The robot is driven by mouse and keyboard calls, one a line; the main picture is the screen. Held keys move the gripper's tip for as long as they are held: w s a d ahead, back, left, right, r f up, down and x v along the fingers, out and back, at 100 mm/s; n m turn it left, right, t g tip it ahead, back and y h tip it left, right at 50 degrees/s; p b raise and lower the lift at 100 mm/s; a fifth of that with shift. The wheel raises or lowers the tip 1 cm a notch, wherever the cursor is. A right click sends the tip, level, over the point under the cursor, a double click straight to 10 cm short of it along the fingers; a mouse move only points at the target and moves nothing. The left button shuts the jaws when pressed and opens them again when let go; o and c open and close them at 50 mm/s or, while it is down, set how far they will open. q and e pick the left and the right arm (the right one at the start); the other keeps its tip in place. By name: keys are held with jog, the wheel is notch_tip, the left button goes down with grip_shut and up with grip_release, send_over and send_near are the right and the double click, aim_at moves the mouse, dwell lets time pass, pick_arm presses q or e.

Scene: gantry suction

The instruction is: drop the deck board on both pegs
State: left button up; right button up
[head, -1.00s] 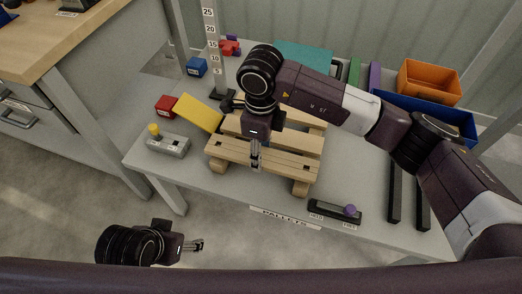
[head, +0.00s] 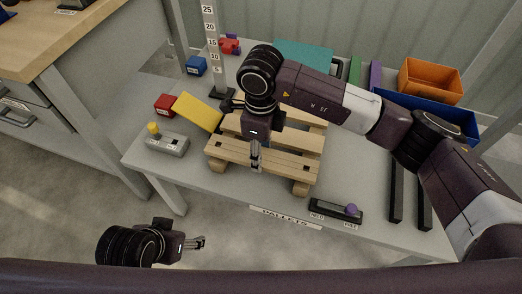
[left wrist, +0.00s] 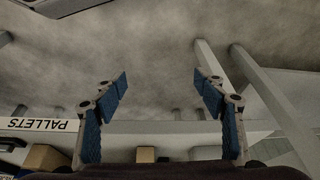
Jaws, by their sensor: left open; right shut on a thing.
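The deck board (head: 287,165) is the front wooden slat. It lies across the front of the wooden pallet (head: 302,142) on the grey table. My right gripper (head: 256,168) comes down from above and is shut on the deck board near its middle. The board looks level and at the height of the pallet; I cannot tell if it rests fully down. The pegs are not clearly visible. My left gripper (head: 200,243) is open and empty in front of the table, below its edge; its blue-padded fingers (left wrist: 165,110) stand apart in the left wrist view.
A grey control box with a yellow knob (head: 154,130) stands left of the pallet. A yellow panel (head: 197,112), a red block (head: 166,105) and a blue block (head: 196,66) lie behind it. A black slider (head: 335,210) sits front right. Orange (head: 430,82) and blue bins stand back right.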

pick_arm(q)
jog(key=shift+w+d+f+t+b, duration=0.15)
jog(key=shift+w+t+b, duration=0.1)
jog(key=shift+w+b, duration=0.25)
jog(key=shift+w+d+f+t+b, duration=0.15)
jog(key=shift+w+t+b, duration=0.1)
jog(key=shift+w, duration=0.45)
pick_arm(e)
jog(key=shift+f, duration=0.95)
jog(key=o, duration=1.4)
notch_tip(320, 180, up, 12)
jog(key=shift+r, duration=0.1)
